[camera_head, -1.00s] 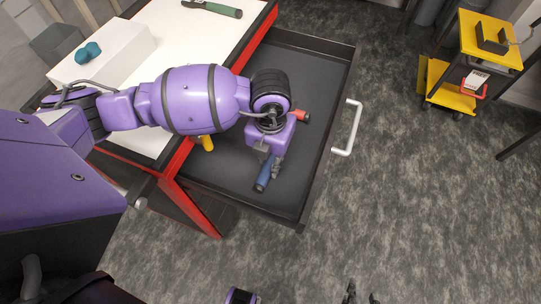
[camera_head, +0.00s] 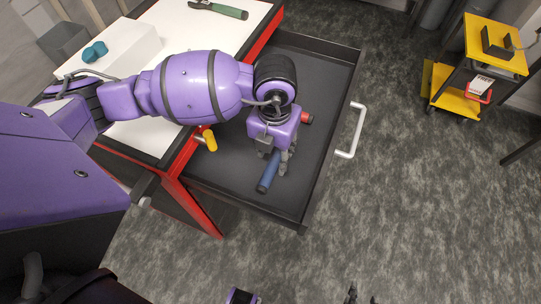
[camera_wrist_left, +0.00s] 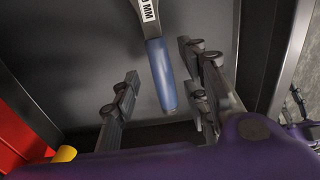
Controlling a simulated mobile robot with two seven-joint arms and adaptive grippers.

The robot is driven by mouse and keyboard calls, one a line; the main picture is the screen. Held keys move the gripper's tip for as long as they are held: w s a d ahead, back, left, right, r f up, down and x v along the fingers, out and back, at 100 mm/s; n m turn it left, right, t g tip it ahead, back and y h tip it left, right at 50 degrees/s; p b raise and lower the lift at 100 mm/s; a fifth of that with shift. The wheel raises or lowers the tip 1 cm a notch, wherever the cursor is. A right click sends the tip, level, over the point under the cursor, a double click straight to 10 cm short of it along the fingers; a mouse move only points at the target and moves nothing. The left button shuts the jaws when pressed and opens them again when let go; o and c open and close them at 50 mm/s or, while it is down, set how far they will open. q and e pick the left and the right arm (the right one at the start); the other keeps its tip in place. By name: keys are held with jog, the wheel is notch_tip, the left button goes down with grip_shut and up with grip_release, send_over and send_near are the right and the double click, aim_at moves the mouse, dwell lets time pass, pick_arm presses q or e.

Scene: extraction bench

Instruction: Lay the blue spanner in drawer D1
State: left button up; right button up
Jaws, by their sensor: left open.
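The blue spanner shows its blue handle (camera_head: 268,175) in the open drawer (camera_head: 225,178), partly under my left gripper (camera_head: 275,157). In the left wrist view the handle (camera_wrist_left: 161,75) and part of the grey metal shank with "MM" lettering lie over the dark drawer floor. The spanner's far end is out of that view. My left gripper is open, its fingers (camera_wrist_left: 160,98) apart on either side of the handle. I see no clear grip on it. Dark prongs at the bottom edge of the head view look like my right gripper (camera_head: 361,297), mostly cut off.
A red-ended item (camera_head: 307,118) is in the drawer behind my gripper. A yellow piece (camera_head: 210,141) is at the drawer's bench side. A green-handled tool (camera_head: 228,11) lies on the white bench top. A yellow cart (camera_head: 493,62) stands far right; the floor between is clear.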

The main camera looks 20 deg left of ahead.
aim_at(274, 161)
pick_arm(q)
notch_tip(274, 161, up, 9)
jog(key=shift+f, duration=0.15)
